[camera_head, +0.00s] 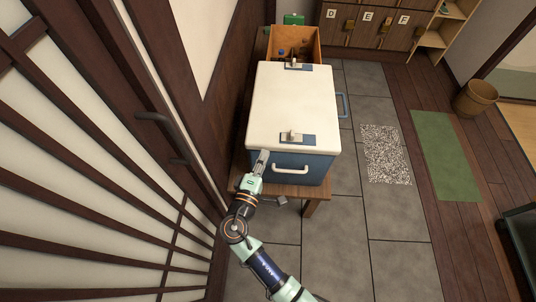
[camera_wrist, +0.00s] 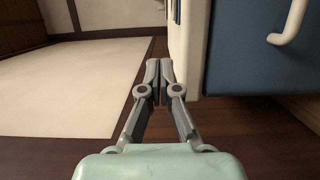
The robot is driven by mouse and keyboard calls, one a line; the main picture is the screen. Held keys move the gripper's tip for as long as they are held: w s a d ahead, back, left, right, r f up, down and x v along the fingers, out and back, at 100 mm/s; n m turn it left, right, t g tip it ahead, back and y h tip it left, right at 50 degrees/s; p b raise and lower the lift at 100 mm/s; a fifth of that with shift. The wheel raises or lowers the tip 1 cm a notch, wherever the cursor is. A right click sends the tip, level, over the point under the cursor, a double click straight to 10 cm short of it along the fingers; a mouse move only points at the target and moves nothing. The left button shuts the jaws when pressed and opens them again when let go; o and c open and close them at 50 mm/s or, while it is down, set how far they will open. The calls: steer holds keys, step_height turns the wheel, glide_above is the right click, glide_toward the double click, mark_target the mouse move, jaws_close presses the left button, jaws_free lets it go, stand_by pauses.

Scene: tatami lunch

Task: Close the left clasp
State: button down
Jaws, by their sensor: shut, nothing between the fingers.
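A cooler box has a white lid (camera_head: 291,100) and a blue body (camera_head: 315,168). Its lid lies flat on the body. One grey clasp on a blue plate (camera_head: 309,139) is at the lid's near edge; another clasp (camera_head: 296,66) is at its far edge. I cannot tell which is the left one, or whether either is fastened. My gripper (camera_head: 263,155) is at the cooler's near left corner, shut and empty. In the wrist view my shut fingertips (camera_wrist: 159,72) point along the cooler's pale side, with its blue face (camera_wrist: 242,50) to the right.
A white handle (camera_head: 291,169) sticks out on the cooler's near face. The cooler stands on a wooden bench (camera_head: 312,194). A wooden crate (camera_head: 308,37) with bottles is behind it. A wall stands close on the left; tiled floor (camera_head: 385,218) is open on the right.

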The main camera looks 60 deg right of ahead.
mark_target(293, 138)
steer(key=d, duration=0.2)
steer(key=w+d+b, duration=0.1)
steer(key=d, duration=0.2)
steer(key=d+b, duration=0.1)
steer(key=d, duration=0.1)
steer(key=shift+w+d+f, duration=0.15)
steer(key=shift+w+d, duration=0.05)
steer(key=shift+d, duration=0.15)
steer(key=s, duration=0.1)
steer(key=s+d, duration=0.1)
steer(key=s, duration=0.1)
steer(key=shift+s+d+b, duration=0.1)
steer(key=shift+s+b, duration=0.1)
steer(key=shift+b, duration=0.1)
steer(key=shift+s+d, duration=0.1)
steer(key=shift+s, duration=0.05)
steer(key=shift+s+d+p, duration=0.25)
steer(key=shift+s+d, duration=0.1)
steer(key=shift+s, duration=0.4)
steer(key=shift+s+d+p, duration=0.25)
steer(key=shift+s+d, duration=0.1)
steer(key=shift+s, duration=0.35)
steer(key=shift+w, duration=0.1)
steer(key=shift+w, duration=0.1)
